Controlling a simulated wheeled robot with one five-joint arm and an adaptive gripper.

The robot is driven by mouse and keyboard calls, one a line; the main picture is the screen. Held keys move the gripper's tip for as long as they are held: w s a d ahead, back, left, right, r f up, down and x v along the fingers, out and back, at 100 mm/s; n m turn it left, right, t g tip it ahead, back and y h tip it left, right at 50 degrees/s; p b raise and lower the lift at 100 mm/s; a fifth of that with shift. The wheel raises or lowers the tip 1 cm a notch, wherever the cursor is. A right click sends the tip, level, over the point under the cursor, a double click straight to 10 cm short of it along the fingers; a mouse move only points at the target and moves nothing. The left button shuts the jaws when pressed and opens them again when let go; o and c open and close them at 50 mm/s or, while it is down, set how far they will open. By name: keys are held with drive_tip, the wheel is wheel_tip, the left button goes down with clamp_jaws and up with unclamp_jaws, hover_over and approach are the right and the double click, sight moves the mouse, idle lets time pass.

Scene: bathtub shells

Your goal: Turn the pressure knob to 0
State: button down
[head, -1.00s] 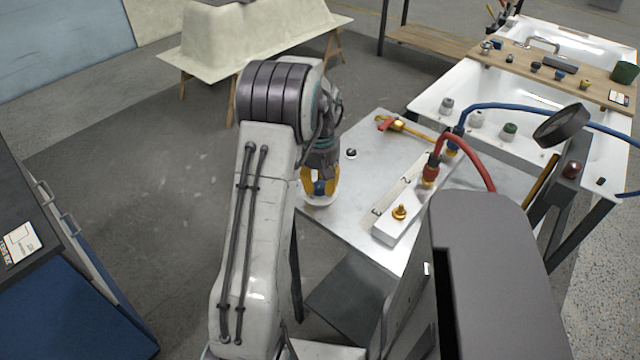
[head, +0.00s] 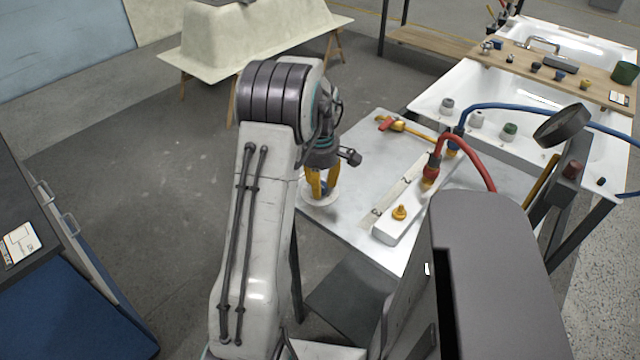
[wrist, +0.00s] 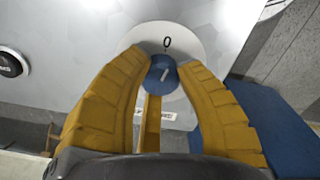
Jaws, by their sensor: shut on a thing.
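The pressure knob (wrist: 163,76) is small, round and blue with a white pointer line. It sits on a white round dial (wrist: 196,46) marked "0" at the top in the wrist view. The pointer leans up and slightly right, close to the direction of the 0. My gripper (wrist: 162,72) has its yellow fingers closed around the knob's two sides. In the head view my gripper (head: 321,186) points down at the dial (head: 318,200) on the near left corner of the metal table. The fingers hide most of the knob there.
A black round knob (wrist: 10,63) on a white base is at the left in the wrist view. Open floor lies left.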

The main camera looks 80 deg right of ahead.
drive_tip(key=shift+a+f+n, duration=0.1)
drive_tip(key=shift+f+n, duration=0.05)
drive_tip(key=shift+n, duration=0.85)
drive_tip(key=c, duration=0.8)
unclamp_jaws()
wheel_tip(320, 180, up, 12)
drive_tip(key=shift+r, duration=0.1)
idle(0.7)
